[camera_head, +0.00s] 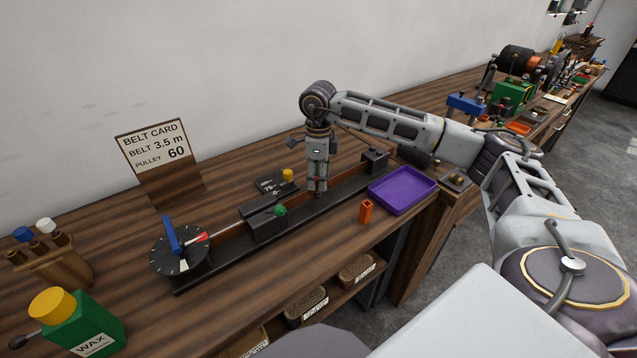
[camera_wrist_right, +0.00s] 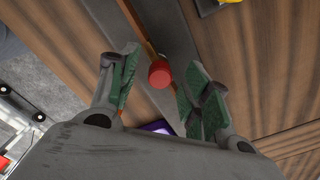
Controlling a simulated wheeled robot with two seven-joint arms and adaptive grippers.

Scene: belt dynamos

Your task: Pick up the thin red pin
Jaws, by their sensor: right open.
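The red pin (camera_wrist_right: 160,73) shows in the right wrist view as a round red head seen end-on. It stands by the dark rail, where a thin orange-brown strip runs past it. My right gripper (camera_head: 317,188) points down over the dark rail in the head view. Its green-padded fingers are open, one on each side of the red head in the wrist view, with a gap visible on the left. I cannot tell how deep the pin sits between them. In the head view the fingers mostly hide the pin. My left gripper is in neither view.
The long dark rail (camera_head: 222,267) carries a block with a green knob (camera_head: 280,210) left of my gripper. A dial (camera_head: 181,251) with a blue pointer stands at its left end. A purple tray (camera_head: 402,190) and an orange piece (camera_head: 366,212) lie to the right, near the bench edge.

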